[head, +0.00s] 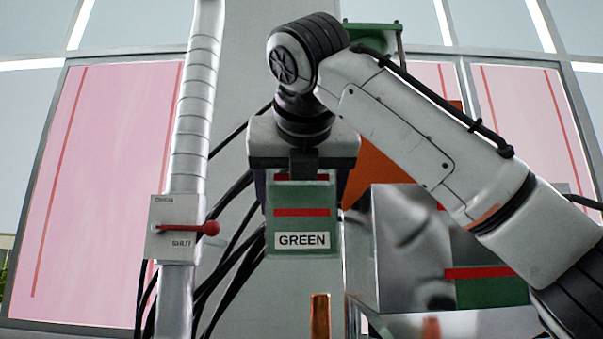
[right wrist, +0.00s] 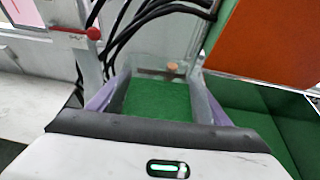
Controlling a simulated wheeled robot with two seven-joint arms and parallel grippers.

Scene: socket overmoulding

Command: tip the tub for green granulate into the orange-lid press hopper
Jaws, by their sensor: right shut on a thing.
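The tub for green granulate (head: 302,222), a green box with a red stripe and a GREEN label, hangs upright in the middle of the head view. My right gripper (head: 303,165) is above it and shut on it. In the right wrist view the tub (right wrist: 158,101) shows green granulate inside, between the purple-grey fingers of my right gripper (right wrist: 160,100). The orange lid (head: 375,172) shows behind my right arm, partly hidden. In the right wrist view the orange lid (right wrist: 273,42) is at the upper right, beside green hopper walls (right wrist: 262,103). My left gripper is not in view.
A grey pipe (head: 195,110) with a valve box (head: 174,228) and red lever (head: 200,229) stands left of the tub. Black cables (head: 232,245) hang between them. A shiny metal box (head: 402,245) stands right of the tub. A copper-coloured post (head: 320,315) is below.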

